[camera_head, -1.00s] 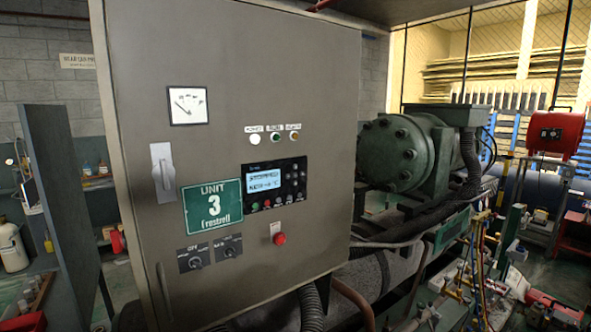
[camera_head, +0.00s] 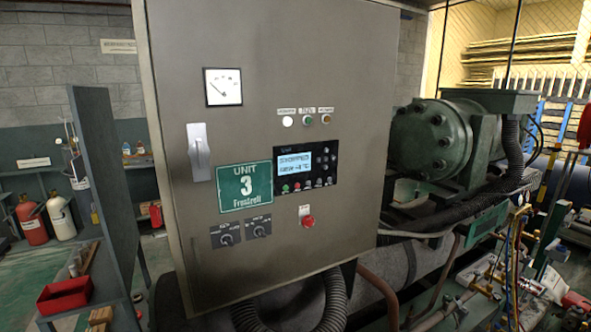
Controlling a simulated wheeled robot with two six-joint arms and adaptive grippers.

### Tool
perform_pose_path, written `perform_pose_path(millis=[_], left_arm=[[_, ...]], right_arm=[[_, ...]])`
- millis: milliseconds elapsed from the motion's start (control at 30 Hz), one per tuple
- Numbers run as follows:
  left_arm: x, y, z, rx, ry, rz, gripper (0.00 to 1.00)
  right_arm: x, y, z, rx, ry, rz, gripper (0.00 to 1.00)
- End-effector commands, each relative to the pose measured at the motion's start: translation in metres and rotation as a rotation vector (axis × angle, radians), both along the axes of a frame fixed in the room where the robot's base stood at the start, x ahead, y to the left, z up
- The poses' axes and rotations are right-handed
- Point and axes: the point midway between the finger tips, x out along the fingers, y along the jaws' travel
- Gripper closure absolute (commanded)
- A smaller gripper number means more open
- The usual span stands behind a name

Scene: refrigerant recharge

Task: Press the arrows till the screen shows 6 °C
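The control panel module (camera_head: 307,169) is a black unit on the right half of the grey cabinet door. Its lit blue screen (camera_head: 294,163) shows two lines of dark text; the top one seems to read "STOPPED". The lower line ends in a temperature in °C, too small to read surely. Small dark arrow buttons (camera_head: 326,160) sit to the right of the screen. A row of coloured buttons (camera_head: 305,185) runs below it. Neither of my grippers shows in the view.
The cabinet door (camera_head: 270,60) also carries a gauge (camera_head: 223,87), a handle (camera_head: 198,152), a green Unit 3 sign (camera_head: 244,187), two rotary switches (camera_head: 241,231) and a red button (camera_head: 308,222). A green compressor (camera_head: 430,140) stands right; shelving (camera_head: 105,170) stands left.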

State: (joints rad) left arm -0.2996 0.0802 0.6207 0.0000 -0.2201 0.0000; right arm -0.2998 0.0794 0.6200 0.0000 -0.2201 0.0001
Motion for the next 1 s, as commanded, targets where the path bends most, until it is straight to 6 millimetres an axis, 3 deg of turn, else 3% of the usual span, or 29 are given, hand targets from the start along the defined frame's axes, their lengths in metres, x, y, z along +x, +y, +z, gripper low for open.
perform_pose_path(millis=[167, 500, 1000], left_arm=[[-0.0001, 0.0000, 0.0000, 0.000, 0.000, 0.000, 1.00], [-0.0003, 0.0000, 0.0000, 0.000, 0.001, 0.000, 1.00], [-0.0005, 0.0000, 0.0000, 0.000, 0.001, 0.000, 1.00]], right_arm=[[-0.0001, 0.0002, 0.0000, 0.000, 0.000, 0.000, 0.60], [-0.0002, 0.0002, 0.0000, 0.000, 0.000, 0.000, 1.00], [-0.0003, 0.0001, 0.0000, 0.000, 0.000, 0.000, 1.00]])
